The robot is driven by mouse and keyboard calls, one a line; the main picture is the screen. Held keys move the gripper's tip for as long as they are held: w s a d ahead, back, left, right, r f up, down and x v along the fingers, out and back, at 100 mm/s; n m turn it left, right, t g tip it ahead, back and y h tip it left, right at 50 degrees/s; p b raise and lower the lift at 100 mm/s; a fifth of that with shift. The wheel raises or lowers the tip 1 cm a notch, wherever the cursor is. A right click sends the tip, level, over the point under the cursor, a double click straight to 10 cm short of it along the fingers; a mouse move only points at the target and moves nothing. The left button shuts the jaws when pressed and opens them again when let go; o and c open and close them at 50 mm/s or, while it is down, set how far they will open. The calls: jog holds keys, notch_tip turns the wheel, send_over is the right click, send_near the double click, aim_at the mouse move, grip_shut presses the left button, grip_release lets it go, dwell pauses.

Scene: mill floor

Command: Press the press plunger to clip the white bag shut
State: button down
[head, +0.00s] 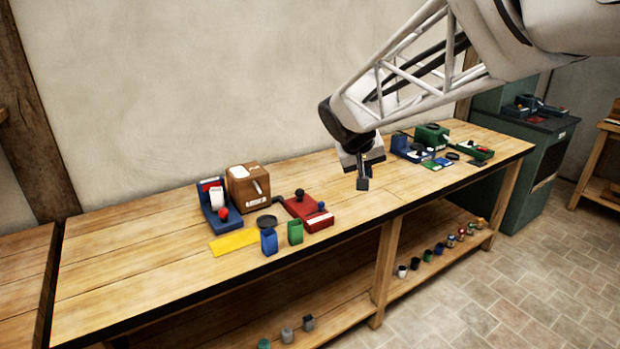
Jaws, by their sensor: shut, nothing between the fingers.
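My gripper (362,184) is shut and empty, pointing down above the middle of the bench, apart from everything on it. To its left is an upright blue device (207,216) with a red knob (222,213) low on its front and a white patch (215,198) above. A low red device (300,208) with a blue knob (321,206) lies nearer my gripper. Which of these is the press and its plunger is hard to tell at this size. I cannot make out a white bag for certain; the white patch could be it or a label.
The wooden bench (130,262) also holds a brown box (248,186), a yellow sheet (234,240), a blue container (269,241) and a green one (295,232). More blue and green devices (432,136) stand at the right. Bare wood lies below my gripper.

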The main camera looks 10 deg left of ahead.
jog(key=w+a+f+n+t, duration=0.1)
jog(key=w+a+f, duration=0.3)
jog(key=a, duration=1.1)
jog(key=w+a+f+n+t+y, duration=0.1)
jog(key=w+a+f, duration=0.3)
jog(key=a, duration=1.2)
jog(key=w+a+f+n+t+y, duration=0.1)
jog(key=w+a+f, duration=0.4)
jog(key=a, duration=1.1)
jog(key=shift+f+n+t, duration=0.35)
jog(key=shift+n+t, duration=0.15)
jog(key=shift+n, duration=0.4)
jog(key=shift+f, duration=0.1)
send_over(224, 213)
jog(key=w+a, duration=0.1)
jog(key=shift+a+f, duration=0.2)
jog(key=shift+f, duration=4.05)
